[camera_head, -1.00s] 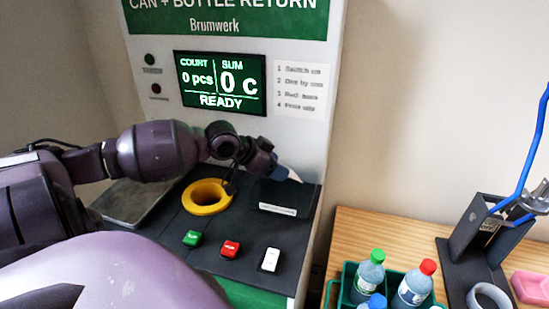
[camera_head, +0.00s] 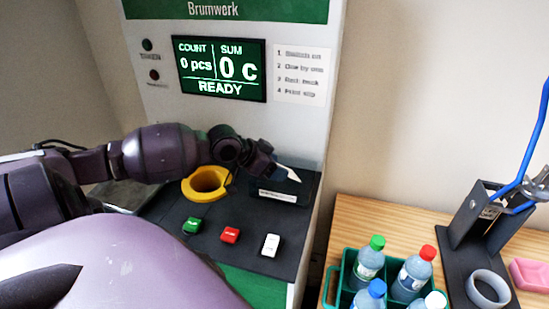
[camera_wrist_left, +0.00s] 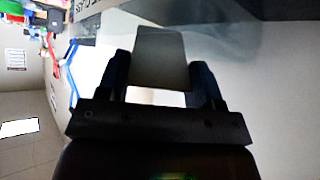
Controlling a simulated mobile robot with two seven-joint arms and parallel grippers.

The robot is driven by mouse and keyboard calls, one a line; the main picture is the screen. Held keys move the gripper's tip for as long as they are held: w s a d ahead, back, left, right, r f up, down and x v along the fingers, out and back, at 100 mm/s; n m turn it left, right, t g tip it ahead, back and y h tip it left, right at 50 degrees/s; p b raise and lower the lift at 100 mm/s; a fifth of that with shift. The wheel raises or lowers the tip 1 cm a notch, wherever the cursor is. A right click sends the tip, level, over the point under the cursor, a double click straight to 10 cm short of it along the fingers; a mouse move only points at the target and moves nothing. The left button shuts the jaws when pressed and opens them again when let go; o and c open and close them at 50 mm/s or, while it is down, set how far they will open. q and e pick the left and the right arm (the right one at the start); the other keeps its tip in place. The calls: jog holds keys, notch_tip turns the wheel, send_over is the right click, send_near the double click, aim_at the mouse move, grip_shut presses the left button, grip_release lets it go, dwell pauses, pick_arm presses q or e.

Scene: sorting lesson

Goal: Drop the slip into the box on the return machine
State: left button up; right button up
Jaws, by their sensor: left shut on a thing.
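My left gripper (camera_head: 274,167) is shut on a small pale slip (camera_head: 289,174), which sticks out from the fingertips to the right. In the left wrist view the slip (camera_wrist_left: 160,55) is a flat grey sheet held between the two dark fingers. The dark box (camera_head: 296,189) with a white label sits at the right back of the return machine's counter (camera_head: 205,262). The gripper and slip are over the box in the head view; the exact height cannot be told, and the slip partly covers the box's opening. My right gripper is not in view.
A yellow ring (camera_head: 205,184) stands left of the box. Green (camera_head: 192,225), red (camera_head: 230,235) and white (camera_head: 270,245) buttons lie in front. The screen (camera_head: 220,69) reads READY. A green bottle crate (camera_head: 335,285) stands on the wooden table (camera_head: 380,214) to the right.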

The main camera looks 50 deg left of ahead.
pick_arm(q)
jog(key=o, duration=0.8)
jog(key=shift+s, duration=0.1)
jog(key=shift+p+v, duration=0.3)
jog(key=shift+v, duration=5.05)
jog(key=shift+r, duration=0.1)
